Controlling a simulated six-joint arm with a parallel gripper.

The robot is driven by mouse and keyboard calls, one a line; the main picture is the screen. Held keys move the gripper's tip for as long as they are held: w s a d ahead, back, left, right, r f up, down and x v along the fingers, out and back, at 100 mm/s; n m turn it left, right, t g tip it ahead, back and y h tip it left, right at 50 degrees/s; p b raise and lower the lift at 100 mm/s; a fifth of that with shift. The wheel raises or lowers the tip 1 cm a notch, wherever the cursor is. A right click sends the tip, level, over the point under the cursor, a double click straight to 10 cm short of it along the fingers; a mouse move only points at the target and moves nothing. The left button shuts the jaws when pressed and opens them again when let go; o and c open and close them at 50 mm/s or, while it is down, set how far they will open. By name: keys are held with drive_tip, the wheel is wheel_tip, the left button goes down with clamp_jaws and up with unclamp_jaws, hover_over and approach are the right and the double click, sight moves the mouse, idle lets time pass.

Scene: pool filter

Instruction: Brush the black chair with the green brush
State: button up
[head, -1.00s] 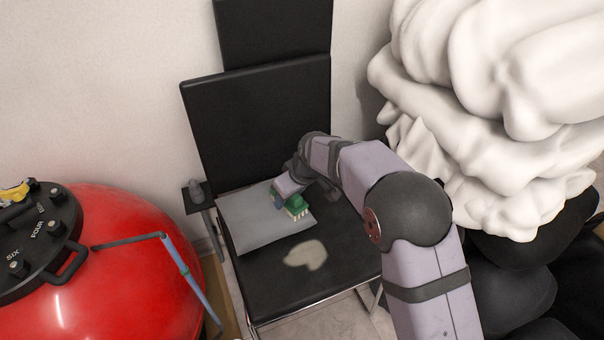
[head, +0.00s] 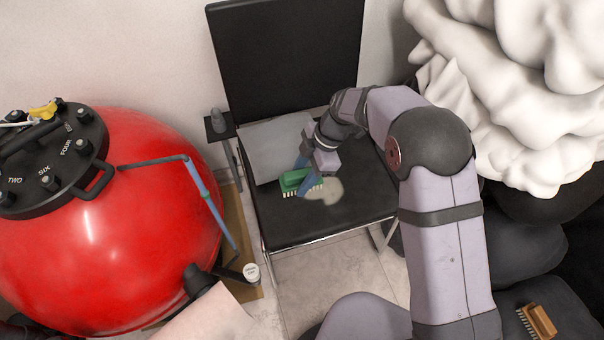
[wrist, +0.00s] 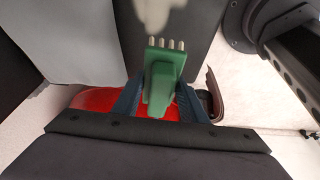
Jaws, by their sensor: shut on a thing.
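The black chair (head: 285,223) stands against the wall, with its backrest upright behind the seat. A pale beige patch (head: 328,191) lies on the seat. My gripper (head: 303,178) is shut on the green brush (head: 290,181) just above the seat, left of the patch and partly over it. In the wrist view the green brush (wrist: 163,82) sits between the blue fingers, with its pale bristles pointing away toward the seat. The patch (wrist: 158,12) shows just beyond the bristles. I cannot tell whether the bristles touch the seat.
A grey cushion or cloth (head: 270,148) covers the seat's back left. A red pool filter tank (head: 95,235) with a black valve top stands at left. A large white lumpy mass (head: 500,100) stands at right. A brown brush (head: 537,321) lies at lower right.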

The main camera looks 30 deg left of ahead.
drive_tip(key=shift+f, duration=0.15)
drive_tip(key=shift+f+b, duration=2)
drive_tip(key=shift+f, duration=1.35)
drive_tip(key=shift+f+b, duration=1.3)
drive_tip(key=shift+f, duration=0.25)
drive_tip(key=shift+r, duration=0.1)
drive_tip(key=shift+w+d+r, duration=0.1)
drive_tip(key=shift+w+d, duration=1.05)
drive_tip(key=shift+w, duration=0.1)
drive_tip(key=shift+w+d, duration=0.1)
drive_tip(key=shift+w+d+f+b, duration=0.2)
drive_tip(key=shift+w+d+b, duration=0.4)
drive_tip(key=shift+w+d, duration=0.5)
drive_tip(key=shift+d, duration=0.05)
